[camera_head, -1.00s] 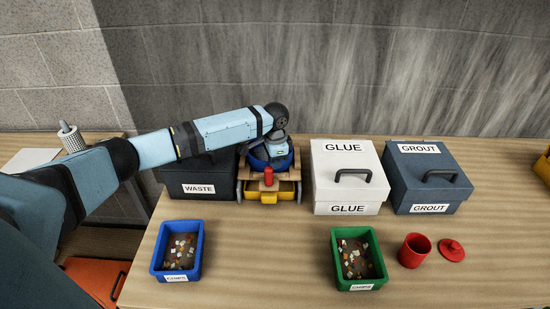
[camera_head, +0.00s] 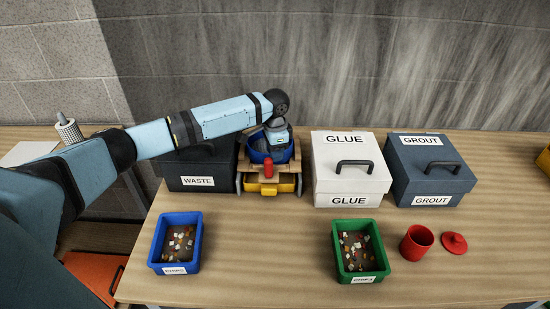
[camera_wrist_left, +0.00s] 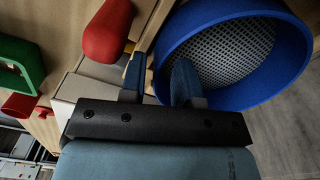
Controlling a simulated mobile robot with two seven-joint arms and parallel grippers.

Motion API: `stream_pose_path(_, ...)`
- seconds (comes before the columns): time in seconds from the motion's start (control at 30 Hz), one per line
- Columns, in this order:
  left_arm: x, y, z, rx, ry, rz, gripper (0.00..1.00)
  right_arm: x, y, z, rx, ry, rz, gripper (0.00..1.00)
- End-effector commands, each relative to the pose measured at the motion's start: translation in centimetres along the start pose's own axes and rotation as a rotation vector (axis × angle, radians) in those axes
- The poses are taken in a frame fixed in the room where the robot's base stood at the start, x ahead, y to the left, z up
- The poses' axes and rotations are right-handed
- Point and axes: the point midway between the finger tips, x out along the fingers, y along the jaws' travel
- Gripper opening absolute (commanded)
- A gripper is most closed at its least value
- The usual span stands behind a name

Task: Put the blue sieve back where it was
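The blue sieve (camera_head: 262,156), a round blue rim around a grey mesh, sits on a small wooden stand (camera_head: 249,179) at the back of the table. It fills the upper right of the left wrist view (camera_wrist_left: 297,55). My left gripper (camera_head: 273,140) is at the sieve's rim. In the left wrist view its two fingers (camera_wrist_left: 159,82) are apart; one is outside the rim and the other overlaps the sieve's opening. A gap shows between them, so it looks open. The head view hides the fingertips. My right gripper is not in view.
The stand has a red knob (camera_head: 269,169) and a yellow drawer (camera_head: 285,187). The waste box (camera_head: 197,183) stands left, glue (camera_head: 345,185) and grout boxes (camera_head: 430,182) right. Chip trays, blue (camera_head: 198,250) and green (camera_head: 340,262), and a red cup (camera_head: 416,245) stand in front.

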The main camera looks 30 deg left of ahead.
Motion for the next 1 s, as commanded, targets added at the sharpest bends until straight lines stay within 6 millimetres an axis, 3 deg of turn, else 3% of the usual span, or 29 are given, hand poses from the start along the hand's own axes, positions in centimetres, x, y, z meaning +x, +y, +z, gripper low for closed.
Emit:
stream_pose_path(0.2, -5.9, 0.2, 0.3, 0.0, 0.006, -0.004, 0.29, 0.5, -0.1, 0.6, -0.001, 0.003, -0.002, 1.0)
stream_pose_path(0.5, -11.3, 0.2, 0.4, -0.001, 0.005, -0.003, 0.29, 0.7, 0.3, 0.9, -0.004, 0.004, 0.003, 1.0)
stream_pose_path(0.7, -12.4, 0.3, 0.4, -0.001, 0.003, -0.001, 0.29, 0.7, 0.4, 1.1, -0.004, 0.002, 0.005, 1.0)
stream_pose_path(1.0, -12.5, 0.3, 0.4, -0.001, 0.002, -0.001, 0.29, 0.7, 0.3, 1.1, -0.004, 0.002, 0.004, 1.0)
